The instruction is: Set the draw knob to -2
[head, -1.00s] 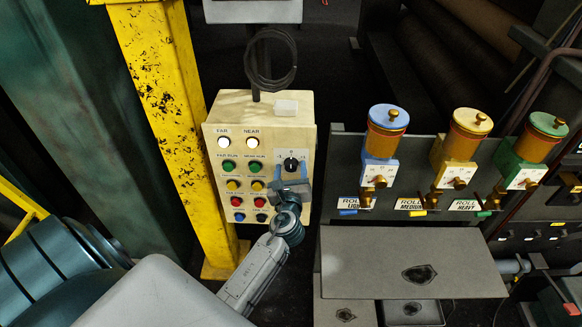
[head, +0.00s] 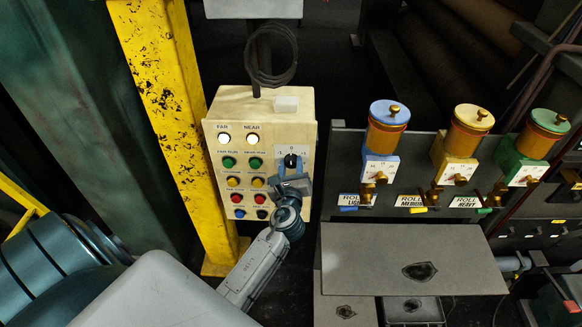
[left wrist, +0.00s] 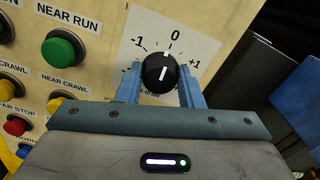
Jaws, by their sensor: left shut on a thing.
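The draw knob (left wrist: 159,73) is round and black with a white pointer line. It sits on a white dial plate (left wrist: 140,22) marked -1, 0 and +1, and its pointer aims roughly at 0. Lower dial marks are hidden by my gripper. In the head view the knob (head: 290,161) is at the right of the cream control box (head: 262,105). My left gripper (head: 289,168) reaches up to it from below. In the left wrist view its blue fingers (left wrist: 159,88) stand on either side of the knob, shut on it. My right gripper is not in view.
Lit white, green, yellow, red and blue buttons (head: 240,182) fill the box left of the knob. A yellow post (head: 165,110) stands left of the box. Blue, yellow and green-topped dispensers (head: 460,145) stand right, above a grey plate (head: 400,250).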

